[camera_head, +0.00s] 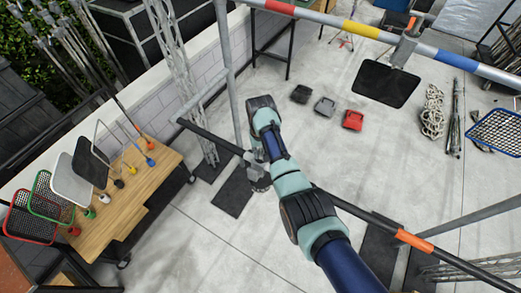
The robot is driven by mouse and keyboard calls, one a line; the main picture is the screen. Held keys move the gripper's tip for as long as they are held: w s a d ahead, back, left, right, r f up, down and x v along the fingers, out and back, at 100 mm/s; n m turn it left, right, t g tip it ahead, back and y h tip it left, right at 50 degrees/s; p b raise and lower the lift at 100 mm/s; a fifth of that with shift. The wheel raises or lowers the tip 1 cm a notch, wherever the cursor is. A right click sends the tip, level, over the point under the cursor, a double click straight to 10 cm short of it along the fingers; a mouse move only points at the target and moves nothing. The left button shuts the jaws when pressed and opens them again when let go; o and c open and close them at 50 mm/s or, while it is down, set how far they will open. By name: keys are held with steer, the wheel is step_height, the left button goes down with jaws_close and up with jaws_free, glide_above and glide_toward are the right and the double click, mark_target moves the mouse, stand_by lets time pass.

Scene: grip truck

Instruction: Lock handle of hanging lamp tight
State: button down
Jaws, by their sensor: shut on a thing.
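My arm reaches up and left from the lower right, and its wrist bends down beside a dark horizontal bar. My gripper (256,158) is at this bar, small and partly hidden by my own arm. It is shut on a grey metal fitting (259,179) at the bar. The fitting seems to belong to the hanging lamp. I cannot make out the lamp's handle or its angle. The fingertips and their contact are not clear.
The dark bar (222,143) continues right to an orange band. A striped bar (350,27) crosses above, with a black panel (386,84) hanging from it. A wooden cart (128,200) with coloured frames stands left. Small cases (324,106) lie on open concrete floor.

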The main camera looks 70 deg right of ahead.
steer(key=m+p, duration=0.1)
steer(key=m, duration=0.4)
steer(key=shift+r+m, duration=0.1)
steer(key=shift+m, duration=0.2)
steer(key=m, duration=0.5)
steer(key=shift+s+p, duration=0.1)
steer(key=shift+p, duration=0.25)
steer(key=m, duration=0.5)
steer(key=shift+m, duration=0.4)
steer(key=m, duration=0.4)
steer(key=shift+m, duration=0.8)
stand_by(0.6)
steer(key=c, duration=1)
jaws_free()
step_height(320, 180, up, 12)
